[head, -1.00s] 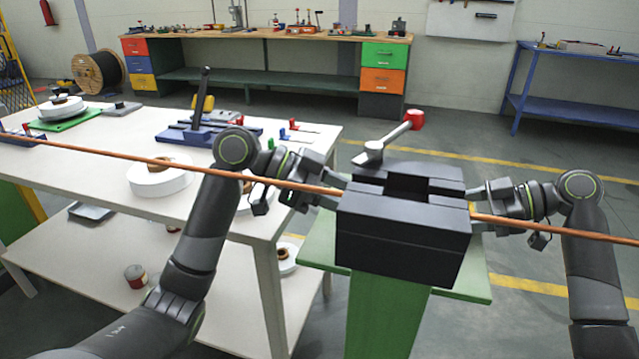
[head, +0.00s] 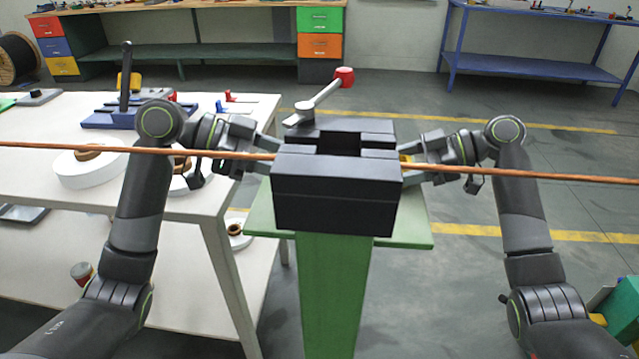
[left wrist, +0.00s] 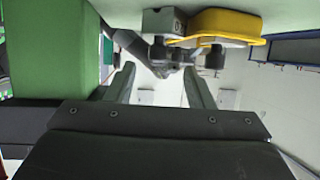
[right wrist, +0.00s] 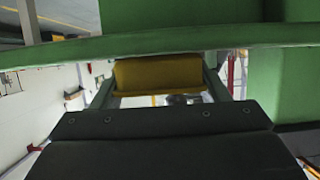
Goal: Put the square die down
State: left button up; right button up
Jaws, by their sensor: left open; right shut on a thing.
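My right gripper (right wrist: 158,80) is shut on a yellow piece (right wrist: 157,74), which sits between its fingers in the right wrist view. The left wrist view shows a yellow piece (left wrist: 228,24) with a small grey block (left wrist: 164,22) beside it, in front of the right arm. I cannot tell which part is the square die. My left gripper (left wrist: 158,85) is open and empty. In the head view the left gripper (head: 265,148) and right gripper (head: 410,157) flank a black slotted block (head: 335,205), which hides the held piece.
The block stands on a green pedestal (head: 325,290) with a red-knobbed lever (head: 343,76) on top. A copper rod (head: 520,174) runs across the scene at block height. A white table (head: 215,210) with white spools is at left. Open floor lies to the right.

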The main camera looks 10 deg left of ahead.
pick_arm(q)
jog(key=shift+x, duration=3.65)
jog(key=shift+s, duration=0.15)
jog(key=shift+r, duration=0.1)
grip_shut()
